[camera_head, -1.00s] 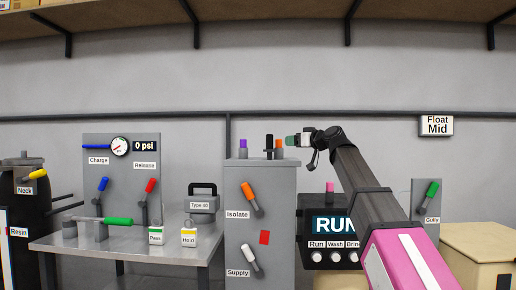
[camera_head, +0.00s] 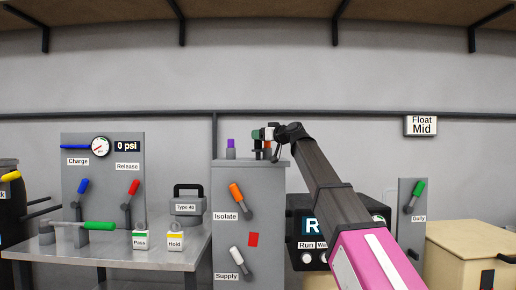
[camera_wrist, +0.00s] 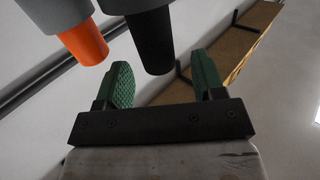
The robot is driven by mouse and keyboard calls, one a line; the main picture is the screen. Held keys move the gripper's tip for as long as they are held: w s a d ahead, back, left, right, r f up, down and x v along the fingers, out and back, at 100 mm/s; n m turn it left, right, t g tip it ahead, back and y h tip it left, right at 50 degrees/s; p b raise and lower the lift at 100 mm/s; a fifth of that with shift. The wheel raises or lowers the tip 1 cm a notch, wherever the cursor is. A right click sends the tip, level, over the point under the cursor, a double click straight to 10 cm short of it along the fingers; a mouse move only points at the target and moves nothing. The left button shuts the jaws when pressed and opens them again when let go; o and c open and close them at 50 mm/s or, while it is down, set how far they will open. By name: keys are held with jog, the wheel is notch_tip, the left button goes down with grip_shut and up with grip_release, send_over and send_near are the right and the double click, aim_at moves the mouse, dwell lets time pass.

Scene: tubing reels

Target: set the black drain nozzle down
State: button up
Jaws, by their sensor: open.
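The black drain nozzle (camera_head: 257,152) stands on top of the grey cabinet (camera_head: 250,185), partly hidden behind my gripper in the head view. In the wrist view the black nozzle (camera_wrist: 151,42) is close in front of my gripper, its tip end just ahead of the gap between the green fingers. My gripper (camera_head: 257,135) is at the cabinet top. In the wrist view my gripper (camera_wrist: 163,76) is open, with nothing between the fingers' inner pads; I see no clear contact with the nozzle.
An orange nozzle (camera_wrist: 83,46) stands right beside the black one, close to one finger. A purple nozzle (camera_head: 231,148) stands further left on the cabinet top. A panel with a gauge (camera_head: 100,147) and a steel table are on the left.

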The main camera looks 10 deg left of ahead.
jog(key=shift+x, duration=1.2)
jog(key=shift+d, duration=0.1)
jog(key=c, duration=1.1)
